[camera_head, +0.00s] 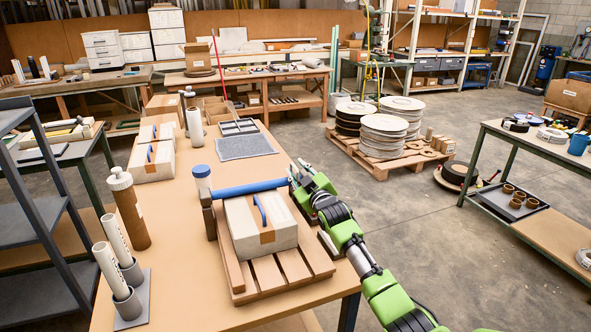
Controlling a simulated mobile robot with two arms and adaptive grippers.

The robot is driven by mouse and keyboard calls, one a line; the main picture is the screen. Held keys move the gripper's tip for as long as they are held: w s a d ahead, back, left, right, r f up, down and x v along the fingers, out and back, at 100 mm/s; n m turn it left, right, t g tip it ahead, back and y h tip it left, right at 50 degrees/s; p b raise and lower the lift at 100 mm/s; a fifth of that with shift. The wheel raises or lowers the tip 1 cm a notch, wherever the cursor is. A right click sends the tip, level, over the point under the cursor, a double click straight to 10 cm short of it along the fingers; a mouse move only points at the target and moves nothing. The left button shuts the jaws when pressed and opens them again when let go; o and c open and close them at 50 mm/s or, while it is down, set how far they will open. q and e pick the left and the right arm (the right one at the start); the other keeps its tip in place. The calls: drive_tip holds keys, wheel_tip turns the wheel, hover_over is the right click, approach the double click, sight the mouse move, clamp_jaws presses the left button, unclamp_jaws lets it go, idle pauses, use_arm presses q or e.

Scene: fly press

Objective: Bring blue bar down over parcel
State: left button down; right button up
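The blue bar (247,187) runs left to right just behind the parcel's far edge, its left end by a dark upright bracket (208,214). The parcel (243,232) is a pale box with brown tape and a blue handle (261,209). It sits on a small slatted wooden pallet (290,266) on the table. My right gripper (294,175) is at the bar's right end, its fingers touching or very close to it. The fingers are small and partly hidden, so their grip is unclear. My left gripper is not in view.
Brown and white tubes (128,208) stand at left. Two similar parcels (152,160) and a grey mat (245,146) lie farther back. A dark shelf rack (40,220) stands left.

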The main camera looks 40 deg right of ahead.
idle(0.3)
drive_tip(key=shift+s+a, duration=0.2)
drive_tip(key=v, duration=1.1)
drive_tip(key=shift+s, duration=0.25)
